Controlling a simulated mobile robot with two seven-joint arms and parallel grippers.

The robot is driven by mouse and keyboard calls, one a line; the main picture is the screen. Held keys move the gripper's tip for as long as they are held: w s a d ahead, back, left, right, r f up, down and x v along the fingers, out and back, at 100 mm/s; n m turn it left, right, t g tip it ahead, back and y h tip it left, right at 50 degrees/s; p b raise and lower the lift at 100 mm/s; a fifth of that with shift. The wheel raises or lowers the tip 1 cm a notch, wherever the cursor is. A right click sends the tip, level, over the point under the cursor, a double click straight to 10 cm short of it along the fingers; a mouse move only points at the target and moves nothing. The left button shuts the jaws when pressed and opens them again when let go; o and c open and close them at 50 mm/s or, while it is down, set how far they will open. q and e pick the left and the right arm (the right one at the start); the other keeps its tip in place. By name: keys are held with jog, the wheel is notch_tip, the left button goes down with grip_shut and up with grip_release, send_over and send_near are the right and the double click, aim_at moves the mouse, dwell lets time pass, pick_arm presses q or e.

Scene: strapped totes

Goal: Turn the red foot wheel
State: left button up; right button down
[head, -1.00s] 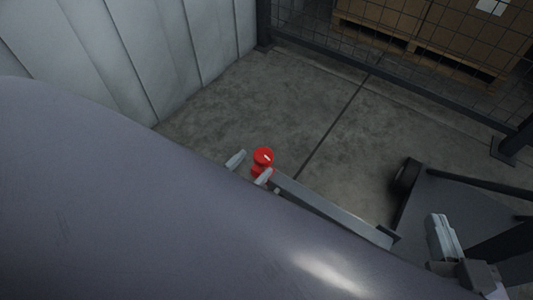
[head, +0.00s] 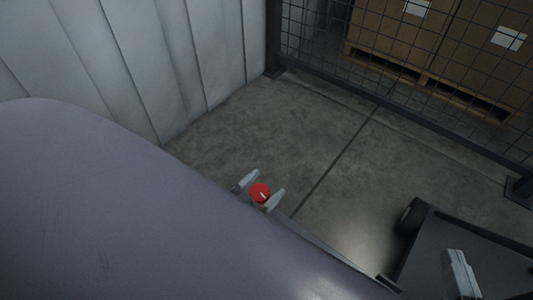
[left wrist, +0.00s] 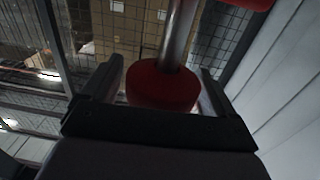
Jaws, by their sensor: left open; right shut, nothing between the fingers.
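The red foot wheel (head: 260,193) shows as a small round red top with a pale mark, low over the concrete floor. My left gripper (head: 259,190) is open, with one finger on each side of the wheel. In the left wrist view a red rounded part (left wrist: 162,88) lies between the spread fingers (left wrist: 160,85), with a metal shaft rising from it towards another red part at the top edge. Gaps show beside the red part, but contact is hard to judge. My right gripper (head: 460,273) is shut and empty at the lower right, away from the wheel.
A pale panelled wall (head: 180,60) stands at the left. A mesh fence (head: 400,65) with boxes on pallets behind it closes the back. Bare concrete floor (head: 290,130) lies between.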

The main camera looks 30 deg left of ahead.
pick_arm(q)
jog(key=c, duration=1)
jog(key=shift+o, duration=0.2)
jog(key=shift+m+h, duration=0.4)
jog(key=shift+h, duration=0.2)
jog(key=m+g+h, duration=0.1)
jog(key=m+h, duration=0.1)
jog(key=m+g+h, duration=0.1)
jog(key=h, duration=0.2)
jog(key=m+g+h, duration=0.1)
jog(key=m+h, duration=0.1)
jog(key=h, duration=0.1)
jog(key=shift+s+d+m+g, duration=0.15)
jog(key=shift+d+m+g, duration=0.15)
jog(key=shift+g, duration=0.1)
jog(key=shift+s+d+m+g+h, duration=0.15)
jog(key=shift+m+g+h, duration=0.85)
jog(key=shift+g, duration=0.2)
jog(key=shift+s+d+m+g+h, duration=0.1)
jog(key=shift+d+m+g+h, duration=0.05)
jog(key=shift+m+g+h, duration=0.95)
jog(key=shift+s+m+g, duration=0.1)
jog(key=shift+m+g, duration=0.2)
jog(key=shift+g, duration=0.3)
jog(key=o, duration=1)
jog(key=shift+d, duration=0.1)
jog(key=shift+c, duration=0.2)
